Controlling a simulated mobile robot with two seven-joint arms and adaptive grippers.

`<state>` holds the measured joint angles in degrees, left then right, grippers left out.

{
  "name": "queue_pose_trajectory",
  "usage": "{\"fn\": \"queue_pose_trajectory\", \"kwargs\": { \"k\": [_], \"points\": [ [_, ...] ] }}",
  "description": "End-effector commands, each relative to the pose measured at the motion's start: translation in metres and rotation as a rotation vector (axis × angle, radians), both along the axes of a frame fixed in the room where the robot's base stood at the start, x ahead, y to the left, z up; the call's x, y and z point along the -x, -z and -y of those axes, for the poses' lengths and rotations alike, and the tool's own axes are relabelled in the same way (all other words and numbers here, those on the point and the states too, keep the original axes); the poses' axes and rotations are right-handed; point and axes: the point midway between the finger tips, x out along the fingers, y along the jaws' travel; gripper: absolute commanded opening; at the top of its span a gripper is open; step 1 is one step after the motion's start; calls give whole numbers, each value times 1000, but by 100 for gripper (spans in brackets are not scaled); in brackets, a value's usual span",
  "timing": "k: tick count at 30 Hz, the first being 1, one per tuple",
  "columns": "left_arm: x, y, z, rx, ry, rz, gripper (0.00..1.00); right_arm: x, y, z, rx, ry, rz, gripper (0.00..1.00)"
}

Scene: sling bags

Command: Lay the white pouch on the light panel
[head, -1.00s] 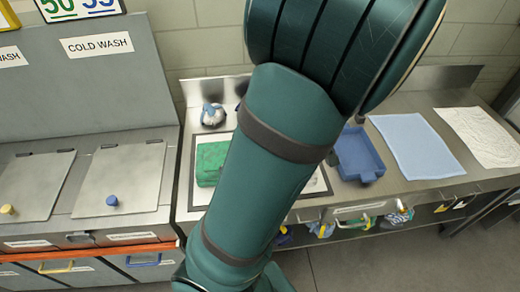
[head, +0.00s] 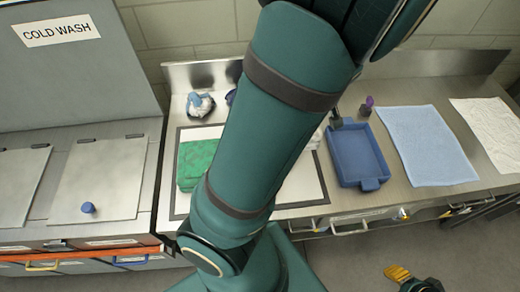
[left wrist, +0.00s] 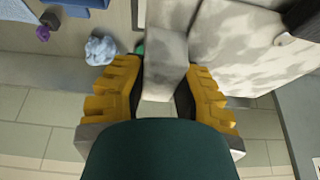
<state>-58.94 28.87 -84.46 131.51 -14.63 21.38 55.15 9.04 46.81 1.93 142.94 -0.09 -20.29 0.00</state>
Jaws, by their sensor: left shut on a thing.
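The light panel (head: 302,205) is a white sheet in a dark frame on the steel counter, partly hidden by my left arm. A green pouch (head: 195,165) lies on its left side. My left gripper (left wrist: 163,98), with yellow fingers, is shut on a pale, mottled piece that I take for the white pouch (left wrist: 166,65). A larger mottled pale surface lies right beside it in the wrist view; I cannot tell whether it is the same pouch. In the head view my arm hides this gripper. My right gripper (head: 400,273) shows at the bottom right; its opening is unclear.
A blue tray (head: 357,160) stands right of the panel, with a small purple-topped item (head: 367,105) behind it. A blue cloth (head: 425,145) and a white cloth (head: 495,130) lie farther right. A blue-white item (head: 200,105) sits behind the panel. Wash lids (head: 100,180) are left.

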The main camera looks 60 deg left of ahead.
Motion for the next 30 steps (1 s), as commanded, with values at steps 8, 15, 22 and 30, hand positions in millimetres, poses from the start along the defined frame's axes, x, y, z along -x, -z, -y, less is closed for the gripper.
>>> {"fn": "queue_pose_trajectory", "kwargs": {
  "k": [8, 15, 22, 30],
  "points": [
    [1, 21, -1, -2, -3, -5, 0, 0, 0, 0, 0, 1, 0, 47],
    [1, 64, -2, -3, -3, -6, 0, 0, 0, 0, 0, 0, 0, 47],
    [2, 117, -1, -1, -1, -5, 0, 1, 13, 0, 1, 2, 0, 47],
    [0, 143, 0, -1, 0, 0, 0, 1, 17, 0, 1, 4, 1, 47]
  ]
}}
